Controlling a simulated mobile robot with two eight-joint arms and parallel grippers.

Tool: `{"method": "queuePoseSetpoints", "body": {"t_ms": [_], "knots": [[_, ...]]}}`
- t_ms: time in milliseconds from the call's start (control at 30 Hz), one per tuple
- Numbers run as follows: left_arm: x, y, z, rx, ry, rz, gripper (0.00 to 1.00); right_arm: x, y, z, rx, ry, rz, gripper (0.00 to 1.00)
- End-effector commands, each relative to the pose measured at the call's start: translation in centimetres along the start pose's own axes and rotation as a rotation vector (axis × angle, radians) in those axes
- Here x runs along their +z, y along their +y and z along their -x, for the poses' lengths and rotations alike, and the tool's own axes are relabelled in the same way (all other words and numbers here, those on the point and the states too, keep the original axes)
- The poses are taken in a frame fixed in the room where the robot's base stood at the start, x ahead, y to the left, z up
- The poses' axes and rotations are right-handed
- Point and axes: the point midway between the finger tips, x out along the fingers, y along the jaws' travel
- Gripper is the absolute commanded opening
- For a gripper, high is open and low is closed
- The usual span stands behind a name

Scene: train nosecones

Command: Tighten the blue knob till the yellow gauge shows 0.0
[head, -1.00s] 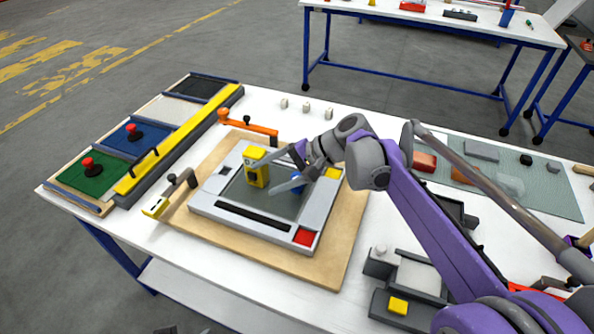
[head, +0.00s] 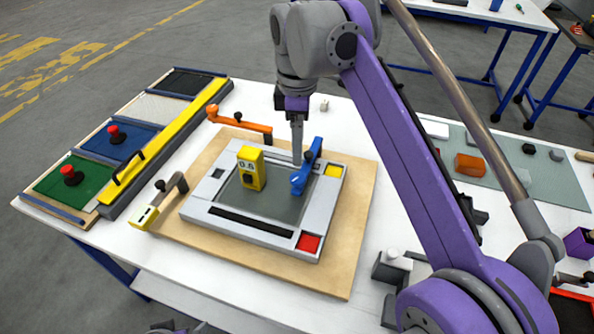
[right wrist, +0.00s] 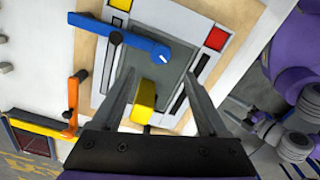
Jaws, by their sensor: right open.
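The yellow gauge (head: 251,168) stands upright on the grey plate. Its small display seems to read 0.8, though the last digit is hard to make out. The blue knob (head: 299,182) is right of the gauge, with a long blue arm rising toward the back right; it also shows in the right wrist view (right wrist: 135,42). My right gripper (head: 297,161) points down just behind the knob, between gauge and blue arm. In the right wrist view its fingers (right wrist: 156,76) are spread wide with nothing held, and the yellow gauge (right wrist: 144,97) shows between them.
The grey frame with a red square (head: 309,242) sits on a wooden board (head: 340,262). Bins with a yellow bar (head: 165,150) stand at the table's left.

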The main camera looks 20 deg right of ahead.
Motion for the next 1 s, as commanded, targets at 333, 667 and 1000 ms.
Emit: {"method": "queuePoseSetpoints", "body": {"t_ms": [333, 667, 1000], "knots": [[0.9, 0.0, -1.7, 0.000, -0.006, 0.000, 1.00, 0.0, 0.0, -6.8, -0.001, 0.003, -0.003, 0.77], [1.1, 0.0, -2.1, 0.000, -0.008, 0.000, 1.00, 0.0, 0.0, -9.2, -0.001, 0.004, -0.004, 0.77], [1.1, 0.0, -2.1, 0.000, -0.008, 0.000, 1.00, 0.0, 0.0, -9.2, -0.001, 0.004, -0.004, 0.57]]}}
